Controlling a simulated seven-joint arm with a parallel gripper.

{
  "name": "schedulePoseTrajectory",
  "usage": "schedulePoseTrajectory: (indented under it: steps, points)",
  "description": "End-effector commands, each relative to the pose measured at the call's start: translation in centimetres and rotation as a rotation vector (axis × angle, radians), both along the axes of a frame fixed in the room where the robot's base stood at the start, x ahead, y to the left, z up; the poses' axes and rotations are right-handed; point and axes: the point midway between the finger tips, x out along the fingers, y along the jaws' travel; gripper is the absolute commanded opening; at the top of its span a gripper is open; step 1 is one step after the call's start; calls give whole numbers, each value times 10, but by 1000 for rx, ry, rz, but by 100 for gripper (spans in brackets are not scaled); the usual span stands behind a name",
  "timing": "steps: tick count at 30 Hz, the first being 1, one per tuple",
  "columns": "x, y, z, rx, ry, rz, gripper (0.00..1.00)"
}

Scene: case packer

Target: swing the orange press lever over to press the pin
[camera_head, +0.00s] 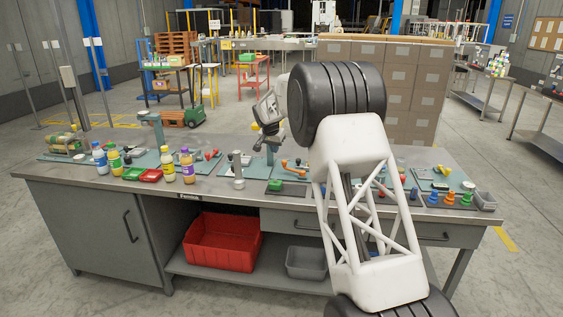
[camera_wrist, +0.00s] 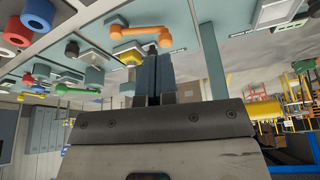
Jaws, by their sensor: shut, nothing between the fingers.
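The orange press lever (camera_head: 293,167) lies on the bench around the middle, left of my arm in the head view. My gripper (camera_wrist: 155,58) is shut and empty. A yellow piece and a grey block (camera_wrist: 126,75) lie left of the fingers. I cannot make out the pin for certain.
The grey bench (camera_head: 120,187) carries several fixtures. Coloured knobs (camera_head: 449,198) line the right front. A red bin (camera_head: 222,242) sits on the shelf below. Stacked cartons (camera_head: 405,85) stand behind.

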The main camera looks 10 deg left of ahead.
Motion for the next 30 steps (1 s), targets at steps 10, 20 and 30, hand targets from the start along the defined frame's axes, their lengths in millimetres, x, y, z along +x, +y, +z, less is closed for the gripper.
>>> schedulePoseTrajectory:
  steps: [10,20,30]
  points:
    - [1,-1,-2,0,0,1,0]
    - [9,-3,-24,0,1,2,0]
    - [23,-6,-62,-1,0,2,0]
